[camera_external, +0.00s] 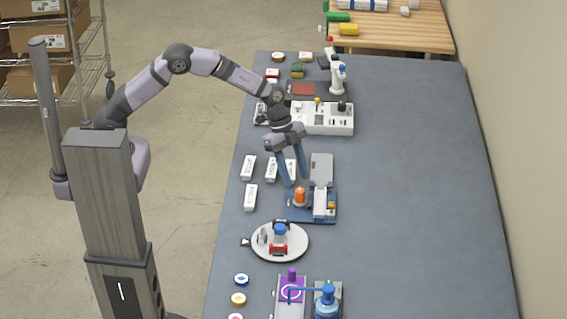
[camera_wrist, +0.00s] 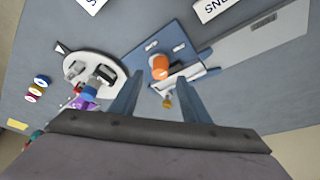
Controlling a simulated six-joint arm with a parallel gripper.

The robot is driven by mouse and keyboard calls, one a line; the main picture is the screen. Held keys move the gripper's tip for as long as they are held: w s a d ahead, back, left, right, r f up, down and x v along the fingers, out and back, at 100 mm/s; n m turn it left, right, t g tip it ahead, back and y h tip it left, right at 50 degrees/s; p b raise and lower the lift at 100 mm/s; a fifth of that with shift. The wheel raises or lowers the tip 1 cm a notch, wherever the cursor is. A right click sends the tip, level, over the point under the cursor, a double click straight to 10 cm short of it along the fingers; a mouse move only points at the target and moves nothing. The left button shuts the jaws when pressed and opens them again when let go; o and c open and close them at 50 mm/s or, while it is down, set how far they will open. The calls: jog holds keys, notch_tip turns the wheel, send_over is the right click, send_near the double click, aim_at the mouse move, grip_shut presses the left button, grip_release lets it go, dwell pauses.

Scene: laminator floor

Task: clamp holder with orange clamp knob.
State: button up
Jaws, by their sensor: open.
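The orange clamp knob (camera_external: 300,196) stands upright on the blue base of the clamp holder (camera_external: 298,215). In the wrist view the orange knob (camera_wrist: 160,66) shows beyond my fingertips, roughly between them, on the blue plate (camera_wrist: 184,40). My gripper (camera_external: 294,184) points down over the holder, with its two blue fingers apart and nothing between them that I can see. The fingertips are close to the knob; whether they touch it I cannot tell. A white block (camera_external: 320,203) with a small yellow knob (camera_external: 331,205) sits at the holder's right side.
Several white labelled boxes (camera_external: 250,197) lie left of the holder. A grey plate (camera_external: 321,167) adjoins it behind. A round white turntable (camera_external: 293,250) with red and blue parts stands in front. A white control panel (camera_external: 330,119) lies farther back. The table's right half (camera_external: 420,200) is clear.

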aim_at(299, 190)
jog(key=shift+p+x, duration=0.75)
jog(key=shift+x, duration=1.55)
jog(key=c, duration=1)
